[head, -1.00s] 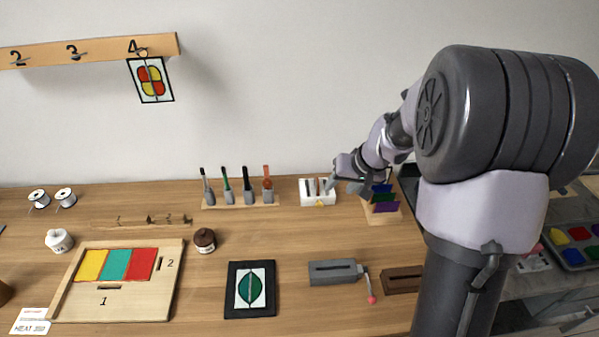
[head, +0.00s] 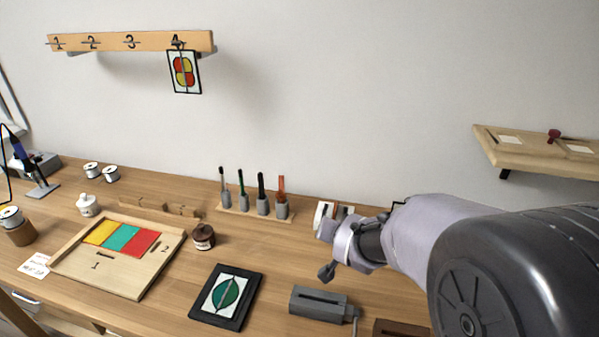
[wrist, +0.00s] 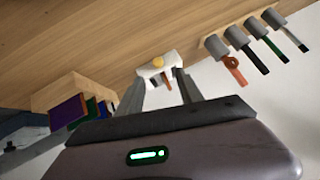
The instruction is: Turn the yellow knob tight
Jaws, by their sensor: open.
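The yellow knob (wrist: 158,62) shows in the wrist view on the near face of a white block (wrist: 157,71). In the head view the white block (head: 321,212) is mostly hidden behind my arm's end, and the knob cannot be seen there. My gripper (wrist: 160,77) is open, its two fingers reaching toward the block from either side in the wrist picture. The knob appears between and beyond the fingertips. Nothing is visibly held, and I see no clear contact with the knob.
A rack of upright tools (head: 255,209) stands left of the block, also in the wrist view (wrist: 240,42). A wooden holder with coloured pieces (wrist: 75,95) is on the block's other side. A grey slotted box (head: 319,304) and a framed leaf panel (head: 226,297) lie nearer.

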